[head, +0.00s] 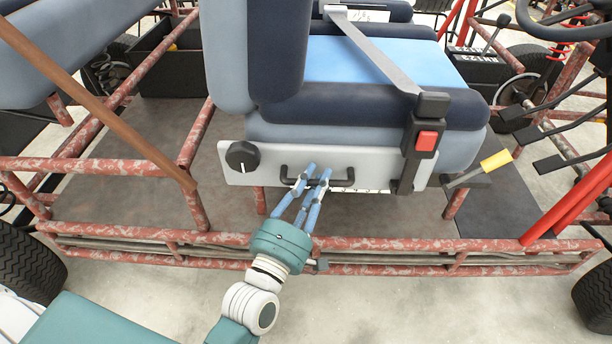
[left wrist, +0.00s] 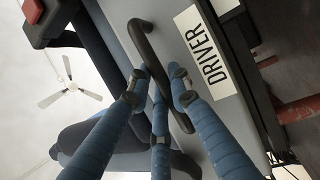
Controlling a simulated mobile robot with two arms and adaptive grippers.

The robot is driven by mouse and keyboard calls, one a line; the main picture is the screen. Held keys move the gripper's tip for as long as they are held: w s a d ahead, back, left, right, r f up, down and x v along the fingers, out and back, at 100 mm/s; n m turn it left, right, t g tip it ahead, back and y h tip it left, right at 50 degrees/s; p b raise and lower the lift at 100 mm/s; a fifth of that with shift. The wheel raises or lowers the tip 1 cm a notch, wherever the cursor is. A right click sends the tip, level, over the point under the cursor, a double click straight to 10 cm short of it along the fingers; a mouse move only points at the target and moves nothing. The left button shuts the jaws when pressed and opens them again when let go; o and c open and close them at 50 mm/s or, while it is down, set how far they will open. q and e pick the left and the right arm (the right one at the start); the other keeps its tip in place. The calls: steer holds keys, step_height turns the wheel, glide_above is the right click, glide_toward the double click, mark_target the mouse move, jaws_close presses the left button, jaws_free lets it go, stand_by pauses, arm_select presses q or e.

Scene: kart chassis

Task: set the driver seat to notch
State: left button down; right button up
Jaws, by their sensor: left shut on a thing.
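The driver seat (head: 370,62) has blue and dark navy cushions and stands on the kart chassis, seen from its side. Its grey side panel (head: 222,163) carries a black bar handle (head: 343,183), a black round knob and a seat-belt buckle. My left gripper (head: 308,182), with blue fingers, is shut on the handle, left of its middle. In the left wrist view the fingers (left wrist: 158,90) are around the black handle (left wrist: 147,48), beside a white label reading DRIVER (left wrist: 208,55). My right gripper is not in view. The notch marks cannot be made out.
A yellow-gripped lever (head: 496,160) stands right of the seat. Red mottled chassis tubes (head: 150,240) run below my left arm. A brown bar (head: 95,100) crosses the left side. The steering wheel (head: 570,22) and red tubes are at right.

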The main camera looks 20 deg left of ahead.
arm_select(q)
steer(key=shift+w+d, duration=0.25)
steer(key=shift+d, duration=0.75)
steer(key=shift+a, duration=0.1)
steer(key=c, duration=1.6)
jaws_free()
steer(key=shift+o, duration=0.2)
steer(key=shift+a, duration=0.1)
steer(key=shift+s, duration=0.1)
steer(key=s+a+f, duration=0.1)
steer(key=s+f, duration=0.1)
steer(key=s, duration=0.9)
steer(key=shift+s+a, duration=0.25)
steer(key=shift+s, duration=0.05)
